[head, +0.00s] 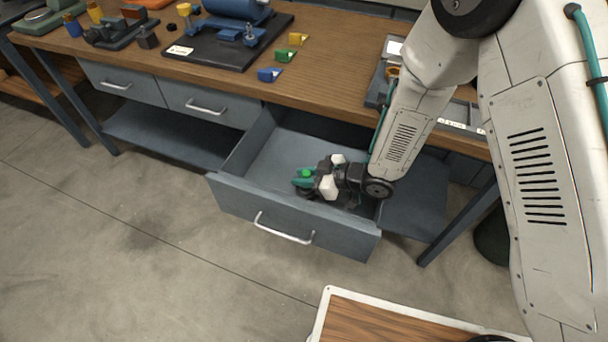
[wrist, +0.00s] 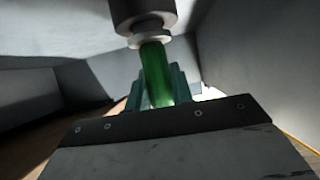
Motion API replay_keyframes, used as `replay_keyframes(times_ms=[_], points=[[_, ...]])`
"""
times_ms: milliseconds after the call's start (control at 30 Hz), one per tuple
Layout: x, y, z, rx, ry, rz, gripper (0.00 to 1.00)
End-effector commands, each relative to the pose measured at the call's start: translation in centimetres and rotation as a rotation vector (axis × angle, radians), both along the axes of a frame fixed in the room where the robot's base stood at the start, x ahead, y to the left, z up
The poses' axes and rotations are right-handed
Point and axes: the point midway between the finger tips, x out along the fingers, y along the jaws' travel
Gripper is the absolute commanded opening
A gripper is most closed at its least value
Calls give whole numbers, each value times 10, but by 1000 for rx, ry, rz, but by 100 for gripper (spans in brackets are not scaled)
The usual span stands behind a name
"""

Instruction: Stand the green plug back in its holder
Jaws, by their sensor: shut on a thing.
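My gripper (head: 301,178) reaches down into an open grey drawer (head: 295,232), its teal fingers pointing left in the head view. The fingers are shut on the green plug, which shows as a small green spot (head: 307,173) there. In the wrist view the green plug (wrist: 157,78) stands between the fingers of my gripper (wrist: 158,88). A pale collar (wrist: 150,38) and a dark grey cylinder (wrist: 143,13) sit beyond its far end; whether they belong to the plug, I cannot tell. I cannot make out the holder for certain.
The drawer's walls surround my gripper closely, its front panel nearest the camera. The wooden bench (head: 330,85) is above and behind, with a black board (head: 225,50) bearing a blue machine (head: 237,8). Yellow, green (head: 286,56) and blue (head: 270,75) blocks lie beside it.

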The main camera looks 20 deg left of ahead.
Motion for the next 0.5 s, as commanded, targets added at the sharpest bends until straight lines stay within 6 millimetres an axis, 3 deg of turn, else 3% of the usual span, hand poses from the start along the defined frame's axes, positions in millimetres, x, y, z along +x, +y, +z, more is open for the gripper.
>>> replay_keyframes(times_ms=[500], points=[[0,0,-8,1,1,0,0]])
